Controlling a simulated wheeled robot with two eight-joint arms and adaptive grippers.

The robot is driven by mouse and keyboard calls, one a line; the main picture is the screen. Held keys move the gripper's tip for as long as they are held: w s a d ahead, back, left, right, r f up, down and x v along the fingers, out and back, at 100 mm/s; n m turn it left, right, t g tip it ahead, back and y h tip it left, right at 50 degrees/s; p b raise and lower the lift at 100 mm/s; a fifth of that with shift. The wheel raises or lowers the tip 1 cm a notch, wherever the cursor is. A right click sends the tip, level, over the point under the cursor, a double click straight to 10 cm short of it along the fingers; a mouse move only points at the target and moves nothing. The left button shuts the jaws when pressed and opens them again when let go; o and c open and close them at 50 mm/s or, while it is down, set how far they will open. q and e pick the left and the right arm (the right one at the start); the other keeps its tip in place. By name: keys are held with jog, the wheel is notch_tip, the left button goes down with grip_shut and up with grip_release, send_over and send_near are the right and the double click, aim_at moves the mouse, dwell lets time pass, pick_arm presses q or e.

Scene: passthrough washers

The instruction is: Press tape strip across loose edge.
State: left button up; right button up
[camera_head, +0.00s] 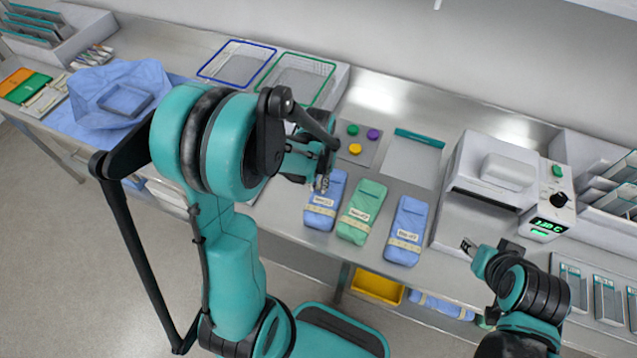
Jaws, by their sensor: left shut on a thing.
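Three wrapped packs lie side by side on the steel counter: a left blue pack (325,215), a green pack (361,211) and a right blue pack (408,225). Each has a white label and a pale tape band across its lower part. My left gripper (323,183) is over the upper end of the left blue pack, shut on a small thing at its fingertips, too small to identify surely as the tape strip. I cannot tell which edge is loose. My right gripper (468,246) is by the front of the white machine, its jaw gap unclear.
Behind the packs are a plate with green, purple and yellow round pieces (356,147) and a flat tray with a teal edge (412,160). Two wire baskets (238,65) stand at the back. The white sealing machine (487,190) stands right of the packs. A yellow bin (377,287) is below.

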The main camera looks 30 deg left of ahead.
pick_arm(q)
jog(key=o, duration=0.8)
jog(key=shift+c, duration=0.2)
